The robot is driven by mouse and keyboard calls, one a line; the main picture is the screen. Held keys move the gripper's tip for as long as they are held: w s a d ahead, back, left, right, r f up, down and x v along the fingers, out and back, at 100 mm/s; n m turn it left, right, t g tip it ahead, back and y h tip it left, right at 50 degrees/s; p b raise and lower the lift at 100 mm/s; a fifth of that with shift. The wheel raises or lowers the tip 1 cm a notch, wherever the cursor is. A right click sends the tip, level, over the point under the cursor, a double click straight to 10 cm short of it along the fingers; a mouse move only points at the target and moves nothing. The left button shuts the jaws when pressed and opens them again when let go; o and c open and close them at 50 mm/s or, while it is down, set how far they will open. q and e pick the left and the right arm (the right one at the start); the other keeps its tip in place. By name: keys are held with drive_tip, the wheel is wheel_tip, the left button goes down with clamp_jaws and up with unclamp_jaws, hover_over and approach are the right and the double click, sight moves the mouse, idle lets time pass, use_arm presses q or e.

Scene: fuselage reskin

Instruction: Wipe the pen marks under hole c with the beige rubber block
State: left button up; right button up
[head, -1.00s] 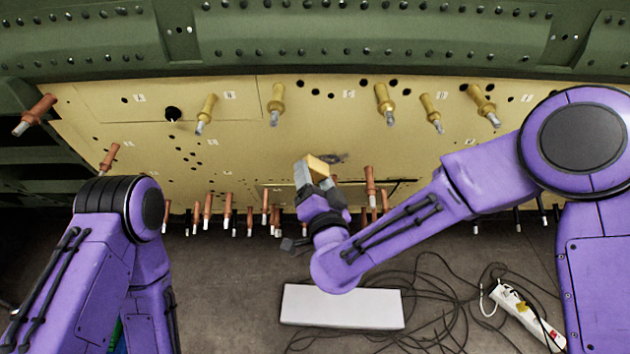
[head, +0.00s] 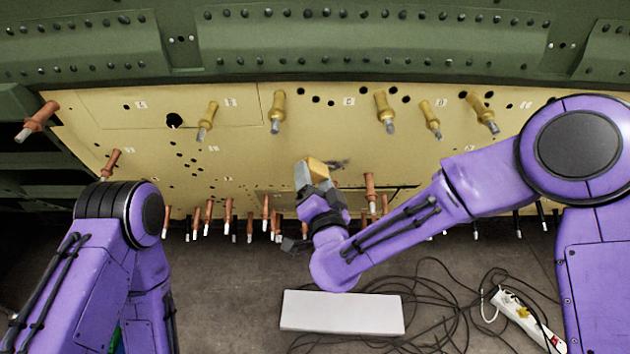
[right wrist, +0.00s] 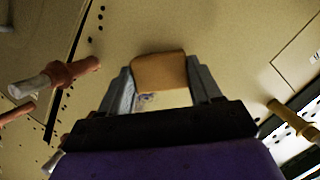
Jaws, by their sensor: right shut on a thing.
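My right gripper (head: 313,176) is shut on the beige rubber block (head: 318,167) and holds it up at the tan skin panel (head: 250,150). The block also shows between the two fingers in the right wrist view (right wrist: 160,72). Dark pen marks (head: 340,163) lie just right of the block in the head view, below the label C (head: 348,101) and its row of dark holes. A small smudge (right wrist: 146,99) shows between the fingers in the wrist view. I cannot tell whether the block touches the panel. My left gripper is out of view; only its arm shows.
Yellow fasteners (head: 385,110) stick out along the panel's upper part. Copper-coloured fasteners (head: 370,190) stand close to the right gripper and along the lower edge. A white box (head: 342,312), cables and a power strip (head: 522,318) lie on the floor.

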drive_tip(key=shift+s+d, duration=0.1)
drive_tip(key=shift+d, duration=2)
drive_tip(key=shift+w+d, duration=0.2)
drive_tip(key=shift+d, duration=1.85)
drive_tip(key=shift+a+r, duration=0.15)
drive_tip(key=shift+a, duration=4.1)
drive_tip(key=shift+s+d, duration=0.1)
drive_tip(key=s+f+b, duration=0.1)
drive_tip(key=s, duration=0.4)
drive_tip(key=shift+s+f+b, duration=0.3)
drive_tip(key=shift+s+f, duration=0.05)
drive_tip(key=shift+s, duration=0.05)
